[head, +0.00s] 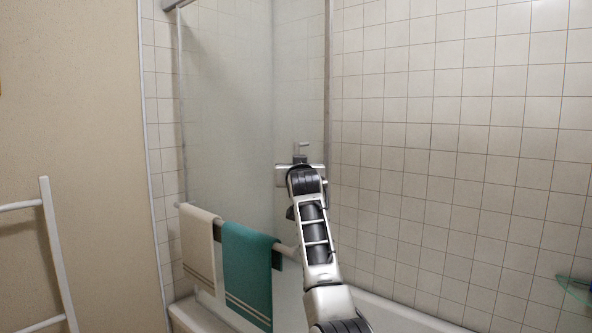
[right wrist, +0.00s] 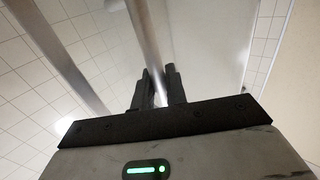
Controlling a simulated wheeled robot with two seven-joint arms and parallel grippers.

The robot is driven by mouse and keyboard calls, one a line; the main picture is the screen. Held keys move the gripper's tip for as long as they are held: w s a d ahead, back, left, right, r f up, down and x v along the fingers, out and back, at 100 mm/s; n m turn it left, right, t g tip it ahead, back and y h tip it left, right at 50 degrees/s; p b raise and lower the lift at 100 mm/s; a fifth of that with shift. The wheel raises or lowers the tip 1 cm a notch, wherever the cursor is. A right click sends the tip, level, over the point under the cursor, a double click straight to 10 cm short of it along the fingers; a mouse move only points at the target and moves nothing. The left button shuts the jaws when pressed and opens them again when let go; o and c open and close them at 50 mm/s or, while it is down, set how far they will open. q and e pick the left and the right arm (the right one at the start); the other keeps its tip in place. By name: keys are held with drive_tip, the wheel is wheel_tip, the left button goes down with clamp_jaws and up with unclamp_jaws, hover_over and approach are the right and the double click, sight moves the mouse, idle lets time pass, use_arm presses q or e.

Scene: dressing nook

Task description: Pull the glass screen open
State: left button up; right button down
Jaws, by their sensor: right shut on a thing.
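The glass screen (head: 230,110) stands over the bathtub in the head view, with a metal frame edge (head: 328,80) on its right side. Its pane also shows in the right wrist view (right wrist: 210,50). My right gripper (head: 300,154) is in front of the pane, near its right edge, and my own wrist partly hides it. In the right wrist view, my right gripper (right wrist: 159,86) has its fingers shut on a pale metal bar (right wrist: 148,35) of the screen. I cannot tell whether this bar is a handle or the frame. My left gripper is out of view.
A cream towel (head: 200,250) and a teal towel (head: 248,270) hang on a rail low on the screen. The tub rim (head: 395,312) runs below. A white ladder rack (head: 55,250) stands at the left, and a glass shelf (head: 574,290) is at the right.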

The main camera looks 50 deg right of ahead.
drive_tip(key=c, duration=1.5)
unclamp_jaws()
drive_tip(key=shift+w+a, duration=0.1)
drive_tip(key=shift+w, duration=0.05)
